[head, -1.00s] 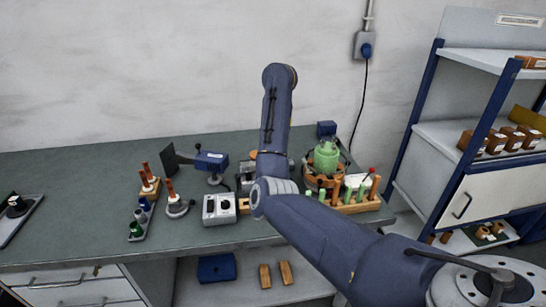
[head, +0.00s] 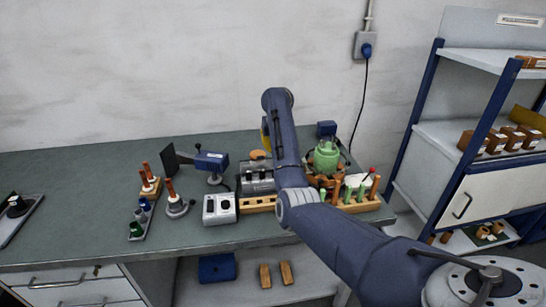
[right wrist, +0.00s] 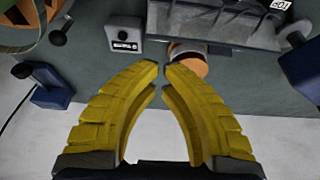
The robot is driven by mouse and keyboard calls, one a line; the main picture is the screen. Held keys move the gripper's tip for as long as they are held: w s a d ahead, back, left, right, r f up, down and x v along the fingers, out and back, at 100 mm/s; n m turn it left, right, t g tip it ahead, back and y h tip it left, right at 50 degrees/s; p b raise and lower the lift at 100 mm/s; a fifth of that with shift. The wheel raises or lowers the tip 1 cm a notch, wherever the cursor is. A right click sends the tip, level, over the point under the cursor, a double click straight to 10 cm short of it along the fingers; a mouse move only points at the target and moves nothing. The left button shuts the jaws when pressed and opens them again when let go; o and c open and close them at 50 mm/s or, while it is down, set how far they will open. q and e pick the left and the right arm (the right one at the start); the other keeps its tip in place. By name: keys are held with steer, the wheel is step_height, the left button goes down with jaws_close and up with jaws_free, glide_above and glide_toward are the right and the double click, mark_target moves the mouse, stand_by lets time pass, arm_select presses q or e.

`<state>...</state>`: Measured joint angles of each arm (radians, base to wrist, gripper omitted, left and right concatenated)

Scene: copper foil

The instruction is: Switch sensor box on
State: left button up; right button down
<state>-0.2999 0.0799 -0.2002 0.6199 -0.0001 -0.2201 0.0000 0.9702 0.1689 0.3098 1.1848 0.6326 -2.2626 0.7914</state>
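A small grey box (right wrist: 124,36) with a dark lever or knob and a label shows at the upper left of the right wrist view. It may be the sensor box, but I cannot read the label. In the head view my arm seems to hide it. My right gripper (right wrist: 160,75) has yellow fingers with tips close together and only a slim gap, with nothing held. It is above the bench's back part, apart from the grey box. In the head view only a sliver of yellow shows beside the arm. My left gripper is not in view.
An orange disc (right wrist: 187,66) lies just beyond the fingertips, beside a grey fixture (head: 256,178). A blue box (right wrist: 50,88) is at left. The green device (head: 326,157), tool rack (head: 358,204) and white two-dial box (head: 219,209) stand on the bench (head: 80,190).

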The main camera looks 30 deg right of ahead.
steer(key=shift+s+x, duration=0.2)
steer(key=shift+x, duration=1.15)
steer(key=shift+s+x, duration=0.15)
steer(key=shift+x, duration=1.15)
steer(key=shift+a+f, duration=0.1)
steer(key=shift+f, duration=0.05)
steer(key=shift+w+f, duration=0.15)
steer(key=shift+f, duration=0.45)
steer(key=shift+r, duration=0.25)
steer(key=shift+r, duration=0.6)
